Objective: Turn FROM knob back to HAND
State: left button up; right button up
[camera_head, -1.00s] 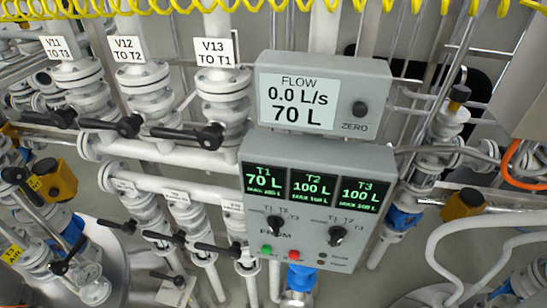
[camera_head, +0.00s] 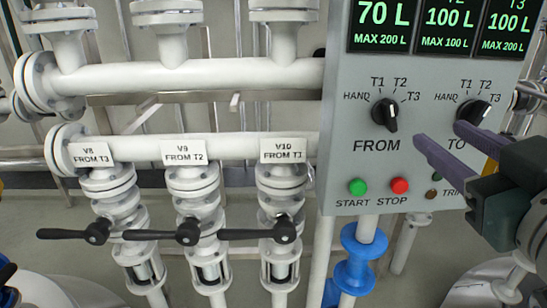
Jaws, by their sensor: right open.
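The FROM knob (camera_head: 385,114) is a black knob on the grey control panel (camera_head: 345,150). HAND, T1, T2 and T3 are printed around its upper side. A pale mark shows on its lower part; I cannot tell for sure which label it is set to. The similar TO knob (camera_head: 476,110) is to its right. My right gripper (camera_head: 436,132) comes in from the right with two purple fingers apart and empty. One fingertip is right of and below the FROM knob, apart from it; the other overlaps the TO knob's lower left in the picture. My left gripper is not in view.
Green START (camera_head: 357,186) and red STOP (camera_head: 399,185) buttons sit below the FROM knob. Displays (camera_head: 386,22) above read 70 L, 100 L and 100 L. Valves with black handles (camera_head: 188,233) and white pipes (camera_head: 200,77) fill the left. A blue pipe fitting (camera_head: 356,262) stands below.

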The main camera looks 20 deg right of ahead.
aim_at(393, 116)
jog(key=shift+n+t+y, duration=0.3)
jog(key=x, duration=0.3)
jog(key=a+p+x, duration=0.1)
jog(key=x, duration=0.2)
jog(key=f+x, duration=0.1)
jog(key=x, duration=0.2)
jog(key=shift+w+a+p, duration=0.15)
jog(key=shift+w+p, duration=0.05)
jog(key=shift+p, duration=0.1)
jog(key=shift+w, duration=0.5)
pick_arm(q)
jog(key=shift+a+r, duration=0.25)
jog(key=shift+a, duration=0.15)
pick_arm(e)
grip_shut()
